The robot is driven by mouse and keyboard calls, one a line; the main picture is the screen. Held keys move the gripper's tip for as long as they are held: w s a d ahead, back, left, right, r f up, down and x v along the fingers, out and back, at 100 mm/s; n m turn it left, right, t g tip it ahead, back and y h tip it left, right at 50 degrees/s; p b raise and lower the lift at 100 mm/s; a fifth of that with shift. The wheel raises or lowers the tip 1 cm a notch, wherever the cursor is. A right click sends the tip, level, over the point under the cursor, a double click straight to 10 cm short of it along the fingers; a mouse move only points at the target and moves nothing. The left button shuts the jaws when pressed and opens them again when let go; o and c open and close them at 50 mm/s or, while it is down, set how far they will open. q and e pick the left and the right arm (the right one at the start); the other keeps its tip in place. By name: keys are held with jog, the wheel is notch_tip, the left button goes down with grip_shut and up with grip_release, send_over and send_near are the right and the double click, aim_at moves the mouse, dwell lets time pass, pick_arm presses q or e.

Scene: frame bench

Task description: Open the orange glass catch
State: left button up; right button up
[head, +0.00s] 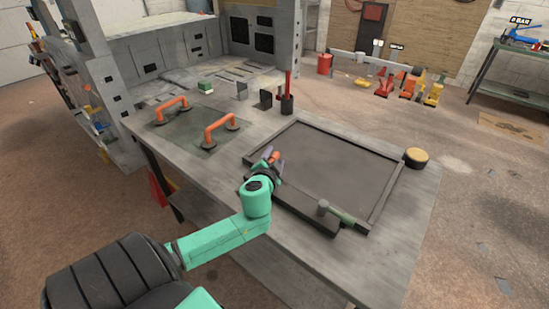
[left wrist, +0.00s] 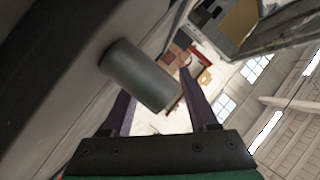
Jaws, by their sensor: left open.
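The orange catch (head: 275,157) shows as a small orange piece at the left edge of the dark framed panel (head: 335,165) on the bench, partly hidden by my gripper. My left gripper (head: 268,163) is at this piece, with its fingers apart. In the left wrist view a grey cylinder (left wrist: 140,76) sticks out from a grey surface and lies close to the open fingers (left wrist: 158,105). I cannot tell whether they touch it. A grey-green catch (head: 340,215) with a round grey knob sits at the frame's near right corner. My right gripper is out of view.
Two orange-handled suction lifters (head: 221,128) stand on a glass sheet (head: 185,135) at the bench's left. A dark cup (head: 287,104) with a red tool stands behind the frame. A yellow-topped round object (head: 416,157) is at the right edge. The near bench top is clear.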

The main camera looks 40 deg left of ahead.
pick_arm(q)
grip_shut()
dwell(1.4)
